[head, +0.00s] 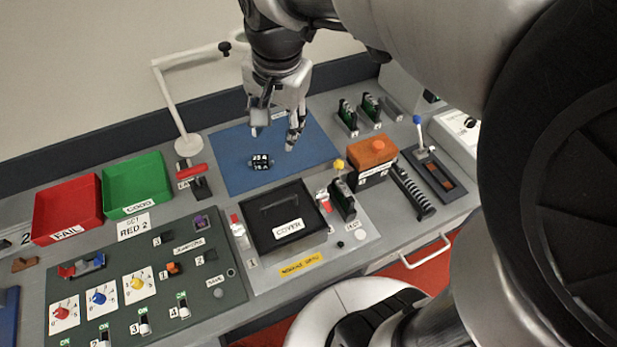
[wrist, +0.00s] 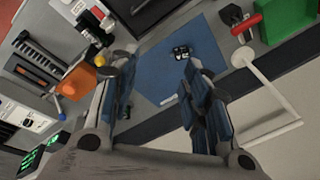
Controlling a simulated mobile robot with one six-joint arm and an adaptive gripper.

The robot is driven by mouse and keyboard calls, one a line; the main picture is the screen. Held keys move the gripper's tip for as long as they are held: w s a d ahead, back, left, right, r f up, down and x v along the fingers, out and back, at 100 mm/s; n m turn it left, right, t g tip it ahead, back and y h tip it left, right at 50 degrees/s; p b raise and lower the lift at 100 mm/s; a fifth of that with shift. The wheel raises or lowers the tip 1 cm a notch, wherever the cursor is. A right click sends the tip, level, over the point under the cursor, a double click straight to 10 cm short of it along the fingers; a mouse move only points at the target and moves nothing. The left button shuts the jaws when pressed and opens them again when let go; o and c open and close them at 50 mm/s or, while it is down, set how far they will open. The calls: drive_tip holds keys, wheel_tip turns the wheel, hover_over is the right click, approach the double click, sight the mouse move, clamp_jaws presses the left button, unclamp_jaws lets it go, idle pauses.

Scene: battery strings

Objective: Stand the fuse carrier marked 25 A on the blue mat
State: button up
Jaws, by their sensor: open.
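The blue mat (head: 225,150) lies on the bench below my gripper. A small black fuse carrier (head: 260,161) with white lettering is on the mat, near its front middle; the lettering looks like 25 A but is small. The carrier also shows in the wrist view (wrist: 181,53), on the mat (wrist: 157,79). My gripper (head: 272,140) is open and empty above the mat, apart from the carrier. In the wrist view my open fingers (wrist: 158,85) reach toward the mat, with the carrier beyond their tips. I cannot tell for sure whether the carrier stands upright.
A black box marked COVER (head: 284,217) stands in front of the mat. An orange block (head: 371,157) and a yellow-knobbed device (head: 341,189) are to its right. A red FAIL tray (head: 66,208) and green GOOD tray (head: 137,183) are left. A white lamp arm (head: 168,95) rises behind.

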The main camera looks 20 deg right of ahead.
drive_tip(key=s+f+n+t, duration=0.1)
drive_tip(key=s+n+t, duration=0.1)
drive_tip(key=s+n, duration=0.7)
drive_tip(key=s, duration=0.7)
drive_tip(key=shift+s+f+n, duration=0.4)
drive_tip(key=shift+c, duration=0.4)
